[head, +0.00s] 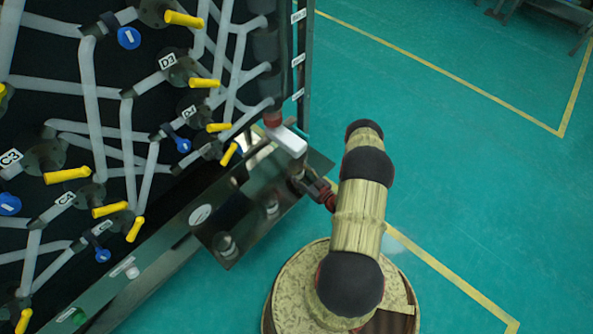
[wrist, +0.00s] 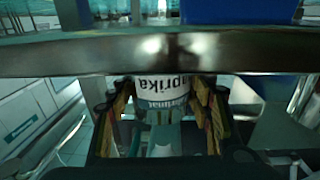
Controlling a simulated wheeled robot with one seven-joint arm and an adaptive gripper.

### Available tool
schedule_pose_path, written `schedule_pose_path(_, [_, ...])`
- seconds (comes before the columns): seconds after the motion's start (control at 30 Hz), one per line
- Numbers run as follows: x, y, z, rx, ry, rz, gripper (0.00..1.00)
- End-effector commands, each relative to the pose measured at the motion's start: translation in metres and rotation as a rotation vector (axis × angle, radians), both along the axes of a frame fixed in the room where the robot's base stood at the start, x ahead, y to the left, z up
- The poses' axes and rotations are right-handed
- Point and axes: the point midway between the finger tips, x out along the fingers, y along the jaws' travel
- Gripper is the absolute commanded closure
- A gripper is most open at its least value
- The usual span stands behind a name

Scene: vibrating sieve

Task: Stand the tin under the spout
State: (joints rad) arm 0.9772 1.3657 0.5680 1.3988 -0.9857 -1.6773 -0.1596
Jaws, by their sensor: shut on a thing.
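My gripper (head: 312,187) is at the right side of a dark metal shelf below the pipe panel. In the wrist view its fingers (wrist: 160,108) are shut on the tin (wrist: 160,98), one on each side. The tin has a pale label reading "paprika", upside down in that view. A metal bar crosses in front and hides part of the tin. I cannot tell whether the tin touches the shelf.
The dark shelf (head: 245,222) carries small round metal pieces (head: 227,245). The metal bar (wrist: 60,62) spans the wrist view close to my fingers. The panel at left is crowded with pipes, yellow levers (head: 67,175) and blue knobs (head: 129,38). The green floor (head: 450,150) at right is clear.

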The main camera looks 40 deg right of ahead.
Motion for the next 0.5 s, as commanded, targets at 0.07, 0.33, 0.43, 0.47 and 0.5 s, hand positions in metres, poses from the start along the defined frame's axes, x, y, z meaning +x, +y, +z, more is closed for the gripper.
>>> schedule_pose_path(0.07, [-0.0001,0.0001,-0.0006,0.000,0.000,0.000,0.75])
schedule_pose_path(0.33, [-0.0002,0.0002,-0.0031,0.000,0.000,0.000,0.40])
schedule_pose_path(0.43, [-0.0002,0.0003,-0.0031,0.000,0.000,0.000,0.34])
schedule_pose_path(0.47, [-0.0002,0.0003,-0.0031,0.001,0.000,0.000,0.32])
schedule_pose_path(0.5, [-0.0002,0.0003,-0.0031,0.001,0.000,0.000,0.31])
